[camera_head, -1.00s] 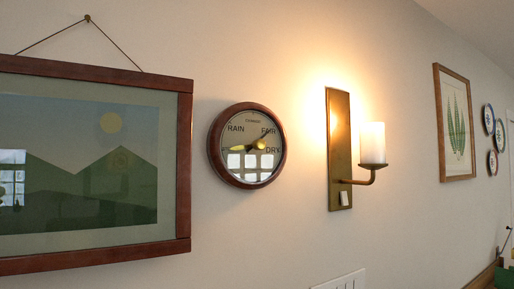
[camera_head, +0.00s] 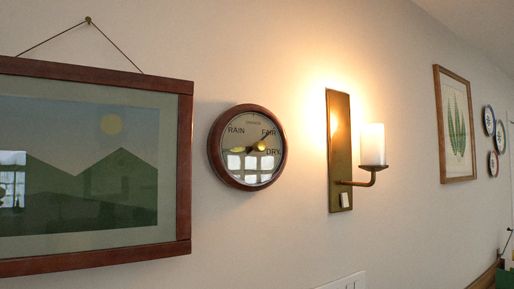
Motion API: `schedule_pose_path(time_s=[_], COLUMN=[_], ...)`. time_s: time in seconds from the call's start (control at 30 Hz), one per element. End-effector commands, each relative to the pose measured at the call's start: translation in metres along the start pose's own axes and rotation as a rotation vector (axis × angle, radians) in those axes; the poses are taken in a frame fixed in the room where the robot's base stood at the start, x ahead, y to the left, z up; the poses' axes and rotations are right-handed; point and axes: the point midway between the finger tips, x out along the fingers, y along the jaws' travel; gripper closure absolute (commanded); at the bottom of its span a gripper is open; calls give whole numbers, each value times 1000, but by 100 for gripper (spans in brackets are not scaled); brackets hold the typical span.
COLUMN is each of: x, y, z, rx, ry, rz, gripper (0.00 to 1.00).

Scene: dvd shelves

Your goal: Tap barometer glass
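The barometer (camera_head: 247,147) hangs on the wall in the head view, between a framed landscape and a lit sconce. It is round with a dark red-brown wooden rim. Its glass (camera_head: 250,146) covers a dial with the words RAIN, FAIR and DRY. A dark needle points up and right, close to FAIR. Window panes and a yellow glow reflect in the lower half of the glass. My gripper is not in view, and nothing touches the barometer.
The framed landscape (camera_head: 184,170) hangs by a cord close to the left. The brass sconce (camera_head: 340,150) with a candle-like lamp (camera_head: 372,144) juts out to the right. A white switch plate (camera_head: 345,282) is below. Bare wall surrounds the barometer.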

Motion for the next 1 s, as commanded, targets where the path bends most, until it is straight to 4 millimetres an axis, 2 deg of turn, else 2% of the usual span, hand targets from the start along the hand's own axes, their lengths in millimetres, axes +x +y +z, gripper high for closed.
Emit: schedule_pose_path(time_s=[0.07, 0.63, 1.0], x=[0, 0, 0], y=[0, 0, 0], z=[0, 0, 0], rx=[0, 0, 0], ry=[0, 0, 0], rz=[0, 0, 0], gripper=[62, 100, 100])
